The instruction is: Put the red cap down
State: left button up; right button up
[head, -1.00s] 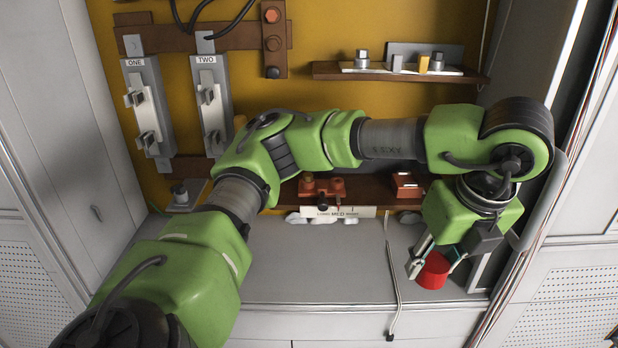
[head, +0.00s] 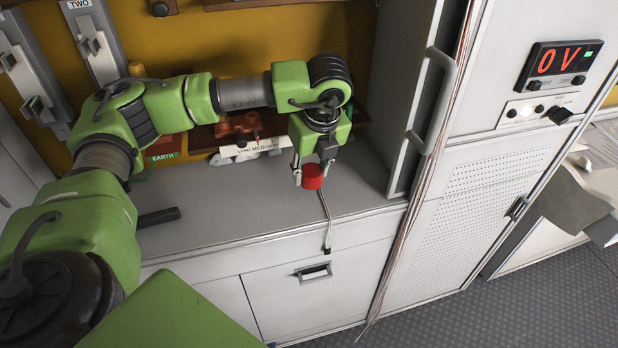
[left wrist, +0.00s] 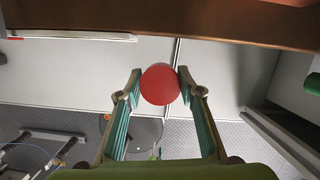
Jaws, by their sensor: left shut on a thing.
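My left gripper (head: 311,166) points down over the grey counter (head: 230,213) and is shut on the red cap (head: 313,178). In the left wrist view the cap (left wrist: 159,84) is a round red disc pinched between the two fingertips (left wrist: 160,92). The pale worktop lies beneath it. I cannot tell how far the cap is above the counter. My right gripper is not in view.
A thin cable (head: 325,220) hangs over the counter's front edge near the cap. A brown shelf (head: 205,137) with a white label strip is behind. A dark rod (head: 158,217) lies at left. The cabinet with the red "0 V" display (head: 560,62) stands at right.

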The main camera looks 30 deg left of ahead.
aim_at(309, 192)
pick_arm(q)
jog(key=x, duration=0.1)
jog(key=p+x, duration=0.1)
jog(key=x, duration=0.1)
jog(key=shift+s+f, duration=0.2)
jog(key=shift+f, duration=0.2)
jog(key=shift+d, duration=0.1)
jog(key=shift+f, duration=0.2)
jog(key=o, duration=0.8)
jog(key=shift+r, duration=0.1)
jog(key=shift+r, duration=0.1)
